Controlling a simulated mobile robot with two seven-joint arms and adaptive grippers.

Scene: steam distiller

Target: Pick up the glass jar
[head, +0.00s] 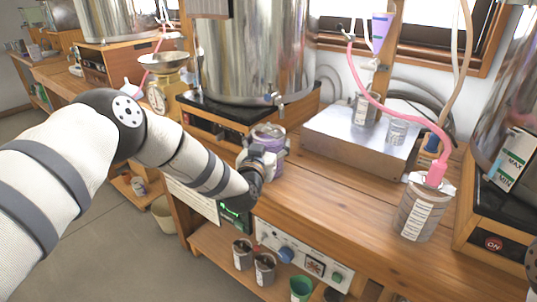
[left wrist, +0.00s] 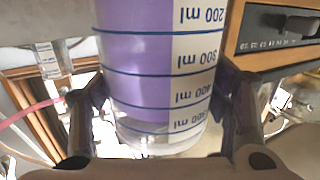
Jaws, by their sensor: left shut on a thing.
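The glass jar (head: 269,137) holds purple liquid and stands at the middle of the wooden bench, near its front edge, in the head view. In the left wrist view the jar (left wrist: 140,60) fills the middle, with blue rings and a white millilitre scale that appears upside down. My left gripper (head: 257,166) reaches the jar from the front left. Its fingers (left wrist: 160,95) are on both sides of the jar and shut on it. I cannot tell whether the jar's base touches the bench.
A big steel vessel (head: 256,50) stands behind the jar. A metal box (head: 352,145) with small jars on it is to the right. A labelled jar (head: 421,212) with a pink hose stands farther right. The bench front (head: 330,215) is clear. A lower shelf holds several jars.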

